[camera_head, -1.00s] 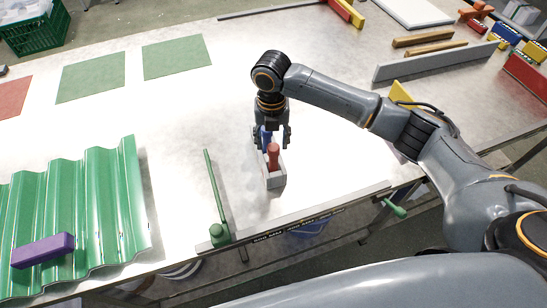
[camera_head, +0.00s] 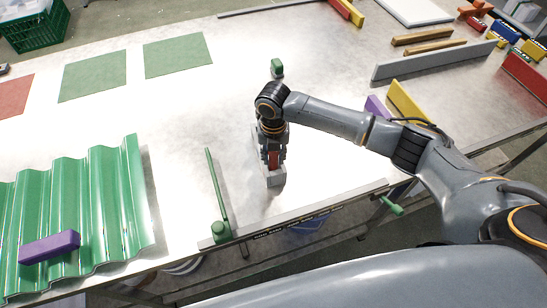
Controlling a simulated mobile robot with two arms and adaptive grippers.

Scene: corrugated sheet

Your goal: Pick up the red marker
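The red marker (camera_head: 274,160) stands upright in a small grey holder (camera_head: 275,178) near the front edge of the table. My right gripper (camera_head: 273,157) points down over the holder, with its fingers around the upper part of the marker. The gripper hides much of the marker and the rest of the holder's contents. I cannot tell whether the fingers press on the marker. My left gripper is not in view.
A green rod tool (camera_head: 216,200) lies left of the holder. A green corrugated sheet (camera_head: 100,190) bears a purple block (camera_head: 49,247). A small green object (camera_head: 277,68) stands behind my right wrist. Yellow (camera_head: 408,104) and grey (camera_head: 435,61) bars stand at the right.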

